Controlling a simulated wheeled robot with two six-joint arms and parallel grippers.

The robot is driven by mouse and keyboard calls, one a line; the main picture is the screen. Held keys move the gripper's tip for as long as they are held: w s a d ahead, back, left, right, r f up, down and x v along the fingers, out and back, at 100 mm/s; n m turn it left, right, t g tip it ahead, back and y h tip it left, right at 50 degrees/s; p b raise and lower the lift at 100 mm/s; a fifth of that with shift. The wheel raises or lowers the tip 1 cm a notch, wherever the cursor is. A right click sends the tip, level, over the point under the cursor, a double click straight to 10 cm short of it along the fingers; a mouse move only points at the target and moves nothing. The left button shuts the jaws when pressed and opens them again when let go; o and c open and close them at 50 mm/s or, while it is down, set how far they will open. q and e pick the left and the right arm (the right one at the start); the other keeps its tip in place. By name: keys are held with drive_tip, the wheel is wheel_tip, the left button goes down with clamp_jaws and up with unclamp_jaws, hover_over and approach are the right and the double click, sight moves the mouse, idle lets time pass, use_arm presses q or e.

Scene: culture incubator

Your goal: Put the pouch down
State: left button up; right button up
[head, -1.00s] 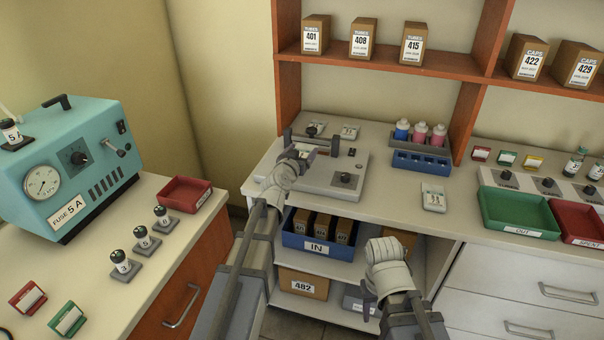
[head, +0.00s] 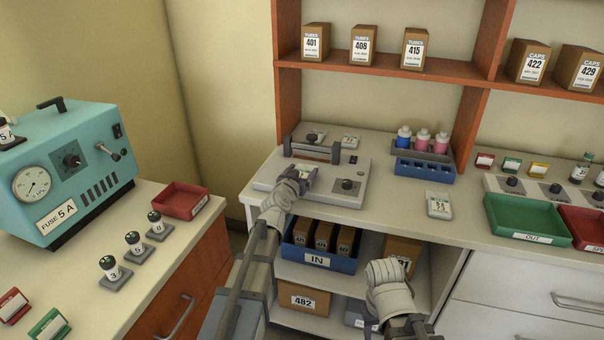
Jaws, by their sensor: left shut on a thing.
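My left gripper (head: 303,178) is over the front left part of a flat grey-white device (head: 330,192) with a raised dark bar (head: 312,149) and a black knob. It is shut on a small pale thing, seemingly the pouch (head: 309,171), mostly hidden by the fingers. I cannot tell whether the pouch touches the device. A similar pale labelled packet (head: 439,205) lies flat on the counter to the right. My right gripper (head: 368,325) hangs low in front of the shelf, mostly hidden by its own wrist; its jaws cannot be made out.
A green OUT tray (head: 526,217) and a red tray (head: 585,229) are farther right. A blue IN bin (head: 318,259) sits on the shelf below. The counter (head: 400,215) around the labelled packet is clear.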

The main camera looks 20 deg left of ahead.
use_arm(q)
drive_tip(key=o, duration=1.2)
drive_tip(key=shift+f, duration=0.1)
drive_tip(key=shift+c, duration=0.2)
drive_tip(key=shift+s+r, duration=0.25)
drive_tip(key=s+r+p, duration=0.1)
drive_tip(key=s+p, duration=0.1)
drive_tip(key=s, duration=0.9)
drive_tip(key=shift+s+a+r, duration=0.2)
drive_tip(key=shift+r, duration=0.1)
